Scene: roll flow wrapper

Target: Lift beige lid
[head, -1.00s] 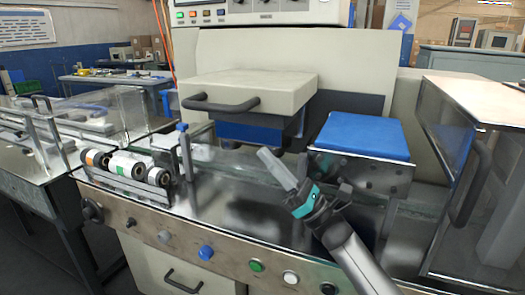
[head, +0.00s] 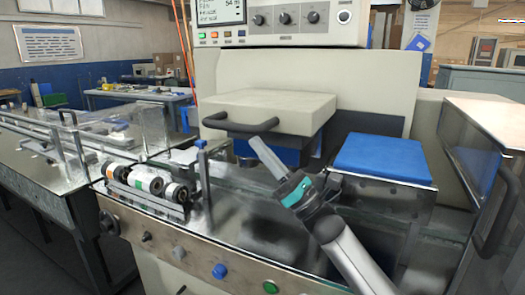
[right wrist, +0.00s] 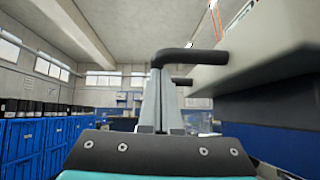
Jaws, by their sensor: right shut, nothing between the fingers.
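The beige lid (head: 275,106) is a thick, level block in the middle of the head view, with a dark bar handle (head: 240,128) along its front. In the right wrist view the handle (right wrist: 190,55) runs across just above the fingertips, and the beige lid (right wrist: 270,42) fills the upper right. My right gripper (head: 252,140) is shut and empty, its fingers pointing up and left, just below the handle in the head view. I cannot tell if the fingertips touch the handle. My left gripper is out of view.
A blue-topped block (head: 385,158) stands right of the lid. A clear-sided cover with a dark handle (head: 497,212) is at the far right. Film rollers (head: 148,182) and an upright post (head: 205,178) stand left of my right arm. A control panel (head: 270,20) sits above.

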